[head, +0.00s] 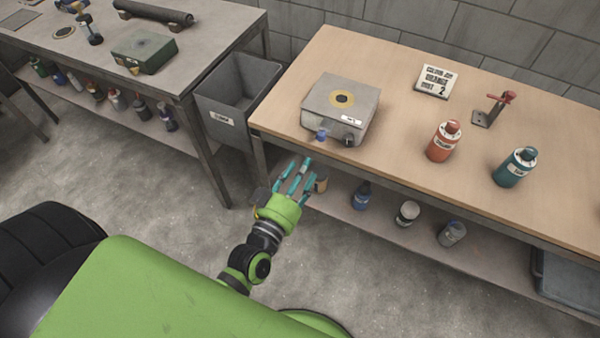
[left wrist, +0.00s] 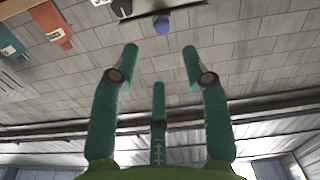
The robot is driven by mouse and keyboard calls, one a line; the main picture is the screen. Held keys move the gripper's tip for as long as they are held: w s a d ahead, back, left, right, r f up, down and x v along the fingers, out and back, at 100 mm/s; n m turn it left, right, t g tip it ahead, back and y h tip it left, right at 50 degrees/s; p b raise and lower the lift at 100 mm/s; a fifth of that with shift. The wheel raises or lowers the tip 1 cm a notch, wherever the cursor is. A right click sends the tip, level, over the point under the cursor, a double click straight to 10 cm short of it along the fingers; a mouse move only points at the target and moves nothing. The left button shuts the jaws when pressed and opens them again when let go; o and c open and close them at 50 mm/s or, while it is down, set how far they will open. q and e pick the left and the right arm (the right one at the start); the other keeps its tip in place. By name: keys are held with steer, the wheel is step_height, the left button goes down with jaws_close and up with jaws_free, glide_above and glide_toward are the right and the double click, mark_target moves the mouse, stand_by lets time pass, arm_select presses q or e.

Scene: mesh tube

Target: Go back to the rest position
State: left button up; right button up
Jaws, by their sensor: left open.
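My left gripper (head: 298,177) has a green body and teal fingers. In the head view it is in the air in front of the wooden workbench (head: 400,95), near its front left corner. Its fingers are spread and empty, and none is seen to hold anything. The fingers also show apart in the left wrist view (left wrist: 160,68), pointing up the picture, with nothing between them. My right gripper is in neither view.
A grey box device (head: 345,98) with a blue knob sits at the bench's near left. A grey bin (head: 236,92) is left of the bench.

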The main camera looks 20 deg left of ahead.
arm_select(q)
steer(key=shift+s, duration=0.15)
stand_by(0.4)
steer(key=s+f+m+g, duration=0.1)
steer(key=s+f+g, duration=0.25)
steer(key=f, duration=0.65)
steer(key=s+d+f+m+g+h, duration=0.1)
steer(key=s+f+g, duration=0.25)
steer(key=f, duration=0.65)
steer(key=s+f+m+g, duration=0.15)
steer(key=s+f, duration=0.35)
steer(key=f, duration=0.5)
steer(key=s+a+f+g, duration=0.3)
steer(key=s+f, duration=0.4)
steer(key=s, duration=0.4)
steer(key=s+a+f+m+g+y, duration=0.1)
steer(key=s+a+f+g, duration=0.3)
steer(key=s+f, duration=0.3)
steer(key=s+g, duration=0.1)
steer(key=s, duration=0.3)
steer(key=shift+y, duration=0.3)
